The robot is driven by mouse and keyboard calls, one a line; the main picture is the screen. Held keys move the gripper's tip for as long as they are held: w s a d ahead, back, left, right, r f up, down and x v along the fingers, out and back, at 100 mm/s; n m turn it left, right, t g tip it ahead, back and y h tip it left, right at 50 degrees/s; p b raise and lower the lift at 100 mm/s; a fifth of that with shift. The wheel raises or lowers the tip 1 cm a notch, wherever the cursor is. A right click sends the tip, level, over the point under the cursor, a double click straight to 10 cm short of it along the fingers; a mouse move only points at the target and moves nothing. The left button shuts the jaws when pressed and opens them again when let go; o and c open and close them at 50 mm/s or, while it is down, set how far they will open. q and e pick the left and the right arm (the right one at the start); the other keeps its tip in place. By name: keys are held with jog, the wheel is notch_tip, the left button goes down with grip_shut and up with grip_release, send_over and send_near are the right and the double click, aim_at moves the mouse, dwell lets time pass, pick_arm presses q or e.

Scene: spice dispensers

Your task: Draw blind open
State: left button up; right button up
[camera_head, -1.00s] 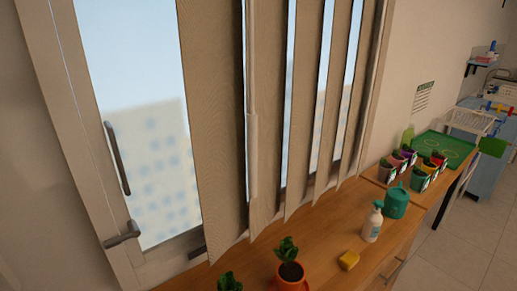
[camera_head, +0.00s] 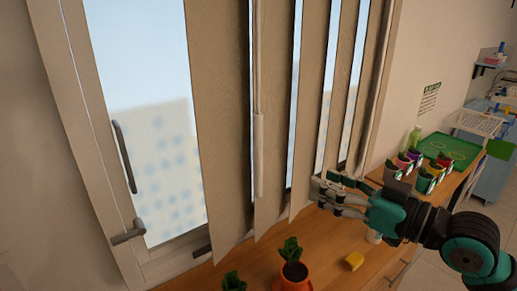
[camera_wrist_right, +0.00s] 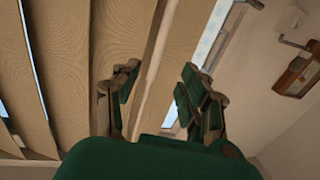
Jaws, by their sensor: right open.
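The blind (camera_head: 222,120) hangs in front of the window as several beige vertical slats, turned so that strips of glass show between them. A pale wand (camera_head: 259,155) hangs straight down between the slats left of centre. My right gripper (camera_head: 318,192) comes in from the right, near the lower ends of the slats, right of the wand. In the right wrist view its green-padded fingers (camera_wrist_right: 155,92) are apart. A pale upright strip passes behind the gap between them; I cannot tell whether it touches either finger. My left gripper is not in view.
A wooden counter (camera_head: 335,240) runs below the window. The window's handle (camera_head: 128,233) is at the left.

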aim_at(262, 150)
jog(key=p+x, duration=0.2)
jog(key=x, duration=0.3)
jog(key=r+p+x, duration=0.1)
jog(key=p+x, duration=0.1)
jog(key=x, duration=0.4)
jog(key=p+x, duration=0.2)
jog(key=x, duration=0.4)
jog(key=shift+r+p, duration=0.25)
jog(key=shift+p, duration=0.15)
jog(key=shift+w+a, duration=0.1)
jog(key=shift+a, duration=0.1)
jog(key=shift+f, duration=0.1)
grip_shut()
jog(key=shift+w+a+f, duration=0.2)
jog(key=shift+a+f, duration=0.05)
